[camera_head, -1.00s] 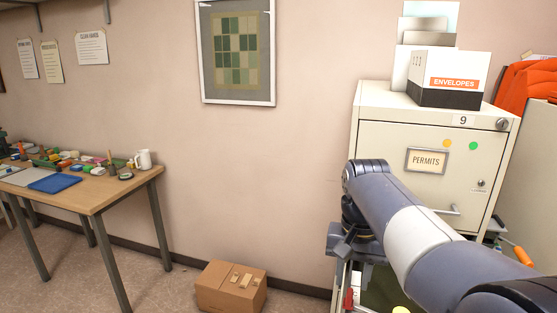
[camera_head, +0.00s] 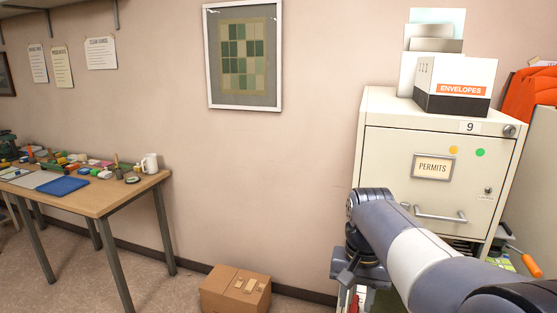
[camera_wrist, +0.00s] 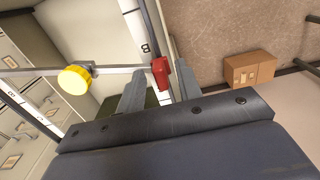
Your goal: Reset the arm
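My gripper (camera_wrist: 158,70) is open, its two grey fingers apart in the wrist view. A red block-like piece at the end of a metal bar (camera_wrist: 35,71) shows between the fingers, and I see no grip on it. A round yellow disc (camera_wrist: 75,78) sits on the same bar. In the head view my arm reaches in from the lower right, in front of the beige filing cabinet (camera_head: 400,150); the fingertips are not clear there. The top drawer, labelled PERMITS (camera_head: 432,167), looks shut.
An ENVELOPES box (camera_head: 455,85) stands on the cabinet. A cardboard box (camera_head: 235,290) lies on the floor by the wall. A cluttered table (camera_head: 100,200) is at the left. Other cabinet drawers (camera_wrist: 20,110) show in the wrist view. Floor between table and cardboard box is clear.

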